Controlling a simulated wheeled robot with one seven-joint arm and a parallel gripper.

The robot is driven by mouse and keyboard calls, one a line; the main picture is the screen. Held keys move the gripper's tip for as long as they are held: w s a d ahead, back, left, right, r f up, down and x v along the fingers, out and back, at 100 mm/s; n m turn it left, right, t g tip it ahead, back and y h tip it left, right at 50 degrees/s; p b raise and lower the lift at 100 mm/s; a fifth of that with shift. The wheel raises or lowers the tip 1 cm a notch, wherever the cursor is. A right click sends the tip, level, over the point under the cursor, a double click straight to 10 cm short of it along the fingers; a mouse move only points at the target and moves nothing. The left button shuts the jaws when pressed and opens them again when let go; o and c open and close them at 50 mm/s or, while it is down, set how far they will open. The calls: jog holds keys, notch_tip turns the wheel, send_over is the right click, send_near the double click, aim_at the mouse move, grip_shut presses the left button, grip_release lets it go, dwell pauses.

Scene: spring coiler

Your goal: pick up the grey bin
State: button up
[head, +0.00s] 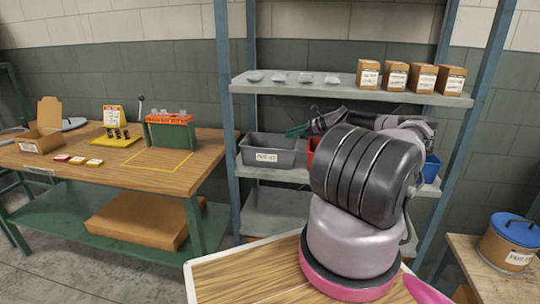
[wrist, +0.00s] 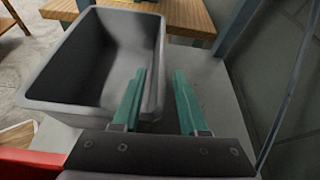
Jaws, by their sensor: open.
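The grey bin (head: 286,158) sits on the middle shelf of the rack in the head view, with a white label on its front. It is upright and looks empty inside. In the wrist view the grey bin (wrist: 148,38) fills the upper left. My gripper (wrist: 160,72) has two teal fingers, open and apart. The left finger is over the inside of the bin and the right finger is outside it, with the bin's right wall between them. In the head view my gripper (head: 297,130) is at the bin's right end, its fingers partly hidden.
A red bin (head: 311,150) stands close right of the grey bin, partly hidden by my arm. A blue bin (head: 432,168) is further right. The upper shelf (head: 340,90) holds several boxes above. A wooden workbench (head: 215,150) stands to the left.

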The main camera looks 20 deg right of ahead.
jog(key=x, duration=0.5)
jog(key=shift+s, duration=0.1)
grip_shut()
dwell(1.2)
